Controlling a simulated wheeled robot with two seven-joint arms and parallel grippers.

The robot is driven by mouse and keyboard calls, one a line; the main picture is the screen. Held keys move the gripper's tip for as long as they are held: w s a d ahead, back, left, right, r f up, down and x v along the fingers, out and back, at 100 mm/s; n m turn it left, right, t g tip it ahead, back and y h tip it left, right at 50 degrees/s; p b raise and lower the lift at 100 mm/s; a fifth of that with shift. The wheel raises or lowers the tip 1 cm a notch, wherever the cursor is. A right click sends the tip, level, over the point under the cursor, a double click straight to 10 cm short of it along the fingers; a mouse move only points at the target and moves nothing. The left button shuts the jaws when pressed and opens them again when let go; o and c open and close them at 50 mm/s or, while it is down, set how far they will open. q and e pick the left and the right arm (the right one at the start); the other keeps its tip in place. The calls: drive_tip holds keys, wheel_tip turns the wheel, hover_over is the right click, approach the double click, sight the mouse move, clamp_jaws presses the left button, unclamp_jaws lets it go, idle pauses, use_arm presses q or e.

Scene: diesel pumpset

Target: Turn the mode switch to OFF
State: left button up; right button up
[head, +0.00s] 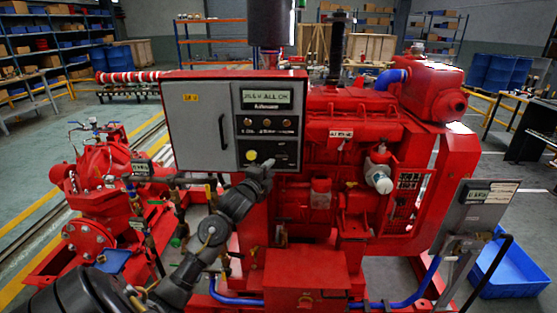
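The control panel (285,151) is the dark right-hand part of a grey cabinet on the red pumpset. It has a lit display (267,99), a row of small round controls (263,123) and a yellow round button (251,156). My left gripper (264,166) is at the lower part of this panel, just below and right of the yellow button. I cannot tell whether it touches the panel or whether its fingers are open. I cannot make out the mode switch; the gripper covers part of the lower panel. My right gripper is not in view.
The cabinet's grey door (198,127) is closed. The red engine (345,150) is right of the panel, with a red pump (92,190) at left. A grey box on a stand (474,214) and a blue bin (512,272) are at lower right.

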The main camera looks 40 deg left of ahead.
sight(280, 159)
use_arm(q)
drive_tip(key=p+x, duration=0.1)
drive_tip(key=x, duration=0.6)
drive_tip(key=shift+w, duration=0.15)
drive_tip(key=shift+c, duration=0.4)
drive_tip(key=shift+f, duration=0.1)
clamp_jaws()
